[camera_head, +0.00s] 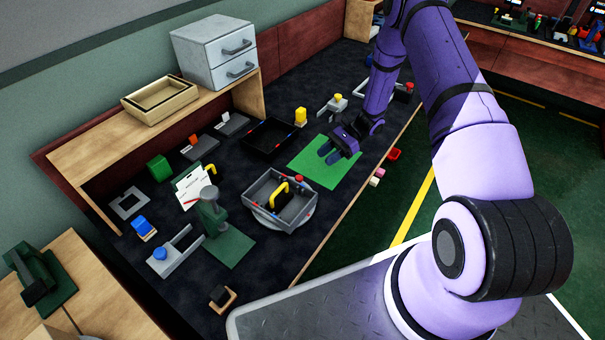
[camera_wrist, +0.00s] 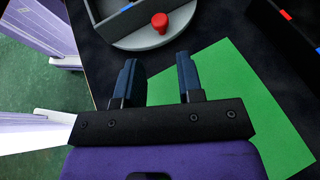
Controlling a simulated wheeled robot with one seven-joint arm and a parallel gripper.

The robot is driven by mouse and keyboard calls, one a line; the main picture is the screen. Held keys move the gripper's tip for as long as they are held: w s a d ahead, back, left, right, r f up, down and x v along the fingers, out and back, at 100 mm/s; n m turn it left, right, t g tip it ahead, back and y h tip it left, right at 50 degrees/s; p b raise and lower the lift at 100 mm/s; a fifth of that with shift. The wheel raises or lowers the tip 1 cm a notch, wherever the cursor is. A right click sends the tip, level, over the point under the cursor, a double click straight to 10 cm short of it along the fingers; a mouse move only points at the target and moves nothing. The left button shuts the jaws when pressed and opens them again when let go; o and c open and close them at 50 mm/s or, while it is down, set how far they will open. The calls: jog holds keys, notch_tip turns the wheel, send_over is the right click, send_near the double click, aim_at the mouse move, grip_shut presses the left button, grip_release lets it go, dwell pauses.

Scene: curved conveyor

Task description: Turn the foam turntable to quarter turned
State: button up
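The turntable (camera_head: 262,219) is a light grey disc on the dark bench, left of and nearer than the green mat in the head view. A dark grey tray (camera_head: 257,197) sits on it, with a yellow-handled black object (camera_head: 280,192) inside. A red peg (camera_head: 299,179) stands at the tray's far right; it also shows on the disc's rim in the wrist view (camera_wrist: 160,22). My gripper (camera_head: 325,154) is over the green mat, apart from the turntable. Its two fingers (camera_wrist: 157,75) are spread and empty, pointing towards the disc in the wrist view.
The green mat (camera_head: 318,175) lies flat under my gripper. A black tray (camera_head: 262,151) stands behind the turntable, and a dark green press-like fixture (camera_head: 215,215) stands to its left. A wooden shelf (camera_head: 100,145) with a grey drawer unit (camera_head: 210,50) lines the back. The bench's front edge (camera_head: 350,215) is close.

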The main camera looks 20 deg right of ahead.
aim_at(300, 177)
jog(key=x, duration=1)
jog(key=shift+a+f, duration=0.1)
jog(key=shift+a, duration=0.1)
jog(key=shift+c, duration=0.2)
grip_shut()
